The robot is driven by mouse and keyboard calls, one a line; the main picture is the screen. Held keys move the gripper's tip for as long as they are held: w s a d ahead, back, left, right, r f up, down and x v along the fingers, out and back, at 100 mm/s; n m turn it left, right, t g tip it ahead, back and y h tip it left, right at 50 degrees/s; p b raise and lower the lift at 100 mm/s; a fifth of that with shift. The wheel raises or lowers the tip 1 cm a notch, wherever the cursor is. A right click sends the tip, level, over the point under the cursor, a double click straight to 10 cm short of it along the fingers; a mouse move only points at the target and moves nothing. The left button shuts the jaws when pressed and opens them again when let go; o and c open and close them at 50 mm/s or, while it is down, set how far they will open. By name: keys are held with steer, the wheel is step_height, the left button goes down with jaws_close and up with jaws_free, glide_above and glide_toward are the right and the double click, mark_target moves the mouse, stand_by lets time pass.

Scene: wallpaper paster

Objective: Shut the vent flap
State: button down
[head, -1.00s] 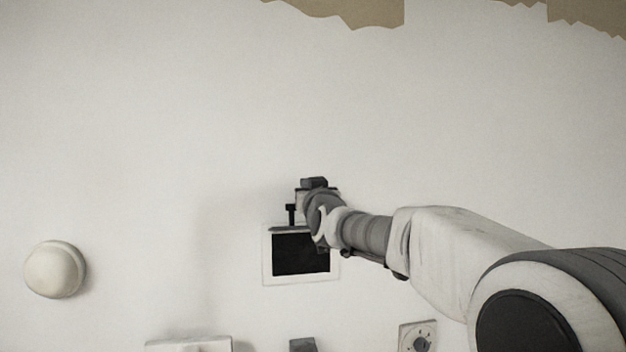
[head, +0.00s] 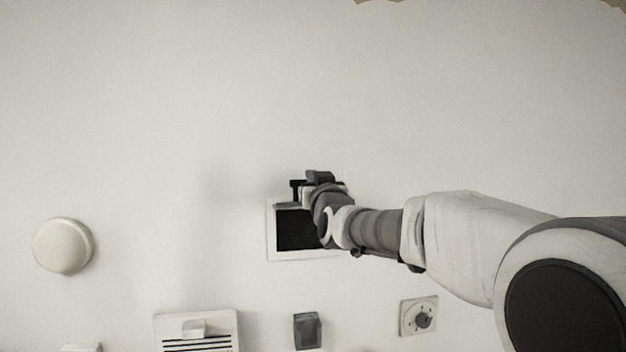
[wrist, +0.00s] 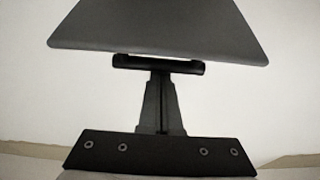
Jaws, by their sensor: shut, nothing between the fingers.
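The vent is a white square frame (head: 283,255) on the wall with a dark opening (head: 296,232). Its grey flap (head: 286,205) shows as a thin strip along the top of the opening, partly hidden by my gripper. In the wrist view the flap (wrist: 160,30) is a broad dark grey panel, its wide edge towards me. My gripper (wrist: 158,65) is shut and empty, its fingertips at the middle of that edge. I cannot tell whether they touch it. In the head view my gripper (head: 296,185) is just above the opening, and my wrist covers the frame's upper right.
A round white knob or lamp (head: 62,245) is on the wall at left. Below the vent are a slotted white panel (head: 196,330), a small dark box (head: 307,330) and a dial plate (head: 418,316). The wall above is bare, with torn tan patches at the top edge.

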steer(key=shift+s+f+b, duration=0.2)
steer(key=shift+f+b, duration=0.05)
steer(key=shift+b, duration=0.5)
steer(key=shift+f+t+b, duration=0.15)
steer(key=shift+t+b, duration=0.25)
steer(key=shift+b, duration=0.15)
